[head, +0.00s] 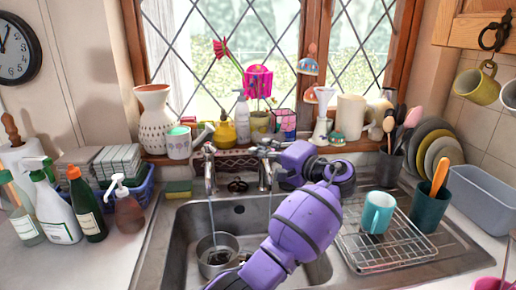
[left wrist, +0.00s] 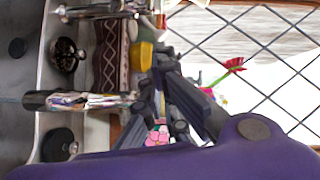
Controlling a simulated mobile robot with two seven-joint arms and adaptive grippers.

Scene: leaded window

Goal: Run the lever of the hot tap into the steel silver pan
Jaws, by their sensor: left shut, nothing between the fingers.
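Two chrome taps stand behind the sink: a left tap (head: 209,172) and a right tap (head: 265,172). No marking shows which is hot. A thin stream of water runs from the left tap toward the steel silver pan (head: 214,269), which sits in the sink below it. My left gripper (head: 278,153) is at the top of the right tap, partly hidden by my purple wrist. In the left wrist view its dark fingers (left wrist: 163,88) are shut and empty, close to the head of the lower tap (left wrist: 75,101). I cannot tell whether they touch.
A wire rack (head: 385,252) with a teal mug (head: 377,212) is right of the sink. Spray bottles (head: 55,210) stand at left. The windowsill behind the taps is crowded with a yellow pot (head: 222,133) and ornaments. The sink basin's left part is open.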

